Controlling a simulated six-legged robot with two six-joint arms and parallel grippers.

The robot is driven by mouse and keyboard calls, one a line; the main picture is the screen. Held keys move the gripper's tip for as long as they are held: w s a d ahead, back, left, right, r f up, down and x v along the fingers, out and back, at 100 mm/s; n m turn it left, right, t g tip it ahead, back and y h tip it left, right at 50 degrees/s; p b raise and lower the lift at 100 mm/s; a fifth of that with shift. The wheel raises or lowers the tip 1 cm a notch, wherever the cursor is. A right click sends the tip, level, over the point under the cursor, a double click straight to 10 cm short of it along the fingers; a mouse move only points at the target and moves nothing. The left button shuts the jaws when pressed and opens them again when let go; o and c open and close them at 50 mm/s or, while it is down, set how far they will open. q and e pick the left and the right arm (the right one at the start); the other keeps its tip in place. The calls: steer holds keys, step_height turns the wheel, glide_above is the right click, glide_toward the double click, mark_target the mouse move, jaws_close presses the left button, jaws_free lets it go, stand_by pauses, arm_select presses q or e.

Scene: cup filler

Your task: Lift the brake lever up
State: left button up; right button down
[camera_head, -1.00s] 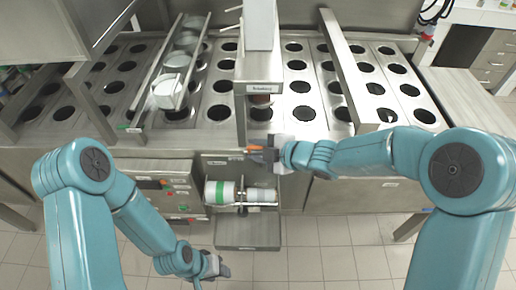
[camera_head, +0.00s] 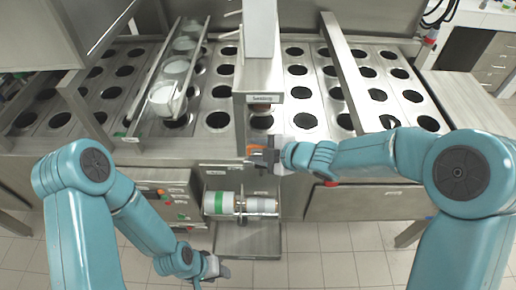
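An orange piece, probably the brake lever (camera_head: 253,149), shows at the front edge of the cup filler, just below the post with the label plate. My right gripper (camera_head: 264,157) reaches in from the right and its dark fingers overlap the orange piece, hiding much of it. I cannot tell whether the fingers are closed on it or only around or in front of it. My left gripper (camera_head: 214,269) hangs low at the front left, away from the machine and over the floor. Its opening is too small to tell.
The filler's steel deck (camera_head: 220,96) has rows of round holes. A sloping rack of white cups (camera_head: 166,98) stands at the left. Rolls (camera_head: 222,203) sit below the orange piece. The floor in front is clear.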

steer(key=c, duration=1.2)
jaws_free()
steer(key=shift+w+r, duration=0.1)
steer(key=shift+r, duration=0.05)
steer(key=shift+o, duration=0.2)
steer(key=shift+d, duration=0.1)
steer(key=p+v, duration=0.2)
steer(key=v, duration=1.4)
steer(key=shift+d, duration=0.1)
